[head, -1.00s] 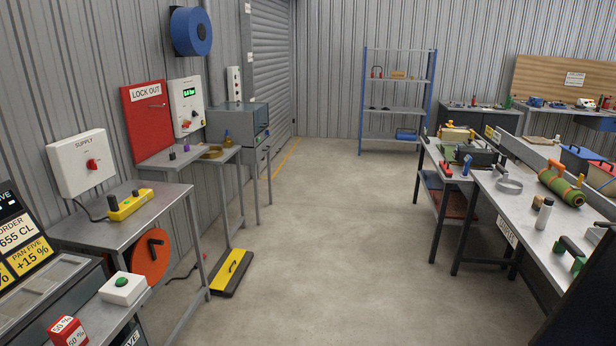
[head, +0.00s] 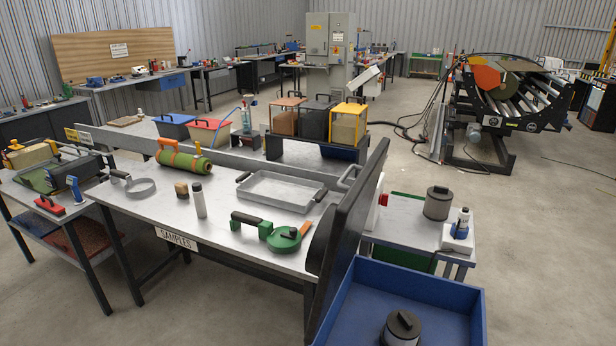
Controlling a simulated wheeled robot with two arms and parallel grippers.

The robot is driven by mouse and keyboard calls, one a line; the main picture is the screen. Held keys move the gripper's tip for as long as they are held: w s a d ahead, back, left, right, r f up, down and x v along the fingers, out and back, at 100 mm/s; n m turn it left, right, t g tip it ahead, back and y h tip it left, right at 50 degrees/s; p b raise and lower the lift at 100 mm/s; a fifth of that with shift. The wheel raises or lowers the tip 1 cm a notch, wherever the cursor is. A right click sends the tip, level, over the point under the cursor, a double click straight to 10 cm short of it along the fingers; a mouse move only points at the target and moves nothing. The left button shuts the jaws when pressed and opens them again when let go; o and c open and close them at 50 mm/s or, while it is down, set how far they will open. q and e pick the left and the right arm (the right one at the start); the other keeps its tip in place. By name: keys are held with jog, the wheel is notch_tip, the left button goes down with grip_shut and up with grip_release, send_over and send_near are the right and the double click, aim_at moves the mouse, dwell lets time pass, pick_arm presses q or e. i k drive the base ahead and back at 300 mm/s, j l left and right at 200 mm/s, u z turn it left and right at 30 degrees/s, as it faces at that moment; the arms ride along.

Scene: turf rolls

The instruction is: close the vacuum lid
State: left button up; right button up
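No part is marked as a vacuum lid, and I cannot tell for certain which thing it is. A large dark panel (head: 350,235) stands steeply tilted at the right end of the samples table (head: 150,205). A light loop handle (head: 349,178) shows by its upper left edge. What the panel is hinged to is hidden. A grey cylindrical pot (head: 437,204) with a dark knobbed top stands on a small table behind the panel. Neither of my grippers is in view.
A blue open bin (head: 460,300) at the front right holds a dark round piece (head: 402,328) with a handle. Open floor (head: 560,250) lies at the right.

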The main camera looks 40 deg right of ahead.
aim_at(335, 241)
jog(key=i+z, duration=0.3)
jog(key=z, duration=0.2)
jog(key=i+j+z, duration=0.2)
jog(key=z, duration=0.3)
jog(key=i+j+z, duration=0.25)
jog(key=z, duration=0.25)
jog(key=i+j+z, duration=0.25)
jog(key=j+z, duration=0.25)
jog(key=k+j+u, duration=0.1)
jog(key=k+u, duration=0.2)
jog(key=u, duration=0.15)
